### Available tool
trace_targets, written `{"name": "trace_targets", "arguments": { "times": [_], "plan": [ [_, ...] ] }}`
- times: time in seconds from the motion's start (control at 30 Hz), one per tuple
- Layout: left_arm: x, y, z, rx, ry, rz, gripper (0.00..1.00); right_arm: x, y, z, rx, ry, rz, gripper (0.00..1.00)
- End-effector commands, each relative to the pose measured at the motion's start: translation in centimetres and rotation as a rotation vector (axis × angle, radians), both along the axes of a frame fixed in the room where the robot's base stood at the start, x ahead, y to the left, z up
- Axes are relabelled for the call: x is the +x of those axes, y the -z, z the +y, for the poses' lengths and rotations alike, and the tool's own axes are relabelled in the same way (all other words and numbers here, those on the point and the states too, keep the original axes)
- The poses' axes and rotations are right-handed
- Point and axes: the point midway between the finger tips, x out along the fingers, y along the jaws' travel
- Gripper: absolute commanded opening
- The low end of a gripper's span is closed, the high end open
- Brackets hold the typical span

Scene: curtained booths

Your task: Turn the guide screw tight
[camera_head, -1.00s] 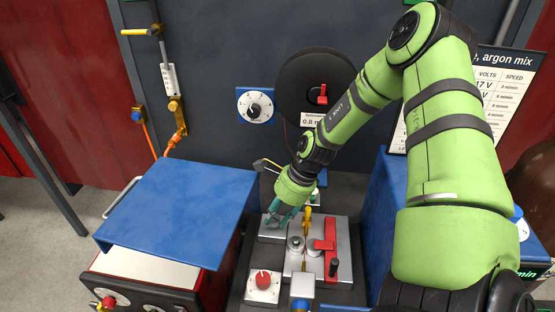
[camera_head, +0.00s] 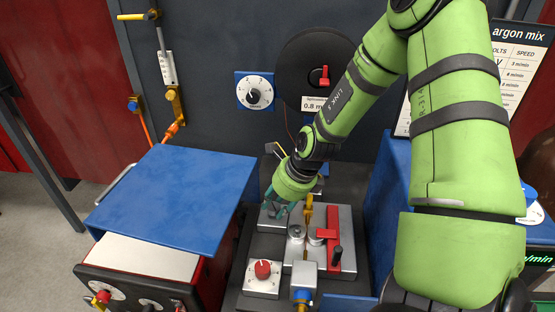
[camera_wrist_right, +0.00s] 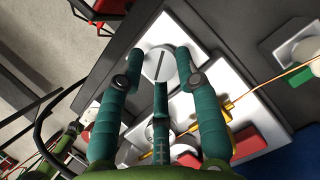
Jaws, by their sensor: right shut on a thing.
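The guide screw (camera_wrist_right: 160,65) is a round silver head with a dark slot, on a pale metal block in the right wrist view. My right gripper (camera_wrist_right: 160,64) has teal fingers on both sides of the screw head, closed on it, with a third finger below. In the head view my right gripper (camera_head: 272,212) reaches down at the left back of the metal feed unit (camera_head: 342,225). It hides the screw there.
A red lever (camera_head: 330,237) and silver rollers (camera_head: 296,232) are right of the gripper. A red knob (camera_head: 263,269) is in front. A blue-topped cabinet (camera_head: 180,195) stands left. A wire spool (camera_head: 312,70) and dial (camera_head: 254,92) are on the wall behind.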

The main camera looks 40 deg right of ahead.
Motion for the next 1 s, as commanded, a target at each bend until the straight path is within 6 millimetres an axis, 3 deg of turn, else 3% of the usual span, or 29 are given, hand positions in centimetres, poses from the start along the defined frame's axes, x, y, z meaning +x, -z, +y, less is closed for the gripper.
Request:
{"name": "trace_targets", "arguments": {
  "times": [0.5, 1.0],
  "plan": [
    [0.1, -6.3, 0.1, 0.002, -0.001, -0.001, 0.39, 0.0, -0.7, 0.3, -0.001, 0.485, -0.002, 0.01],
    [0.1, -7.6, 0.2, 0.002, -0.001, -0.003, 0.39, 0.2, -0.2, 0.5, -0.002, 0.760, -0.008, 0.01]
  ]
}}
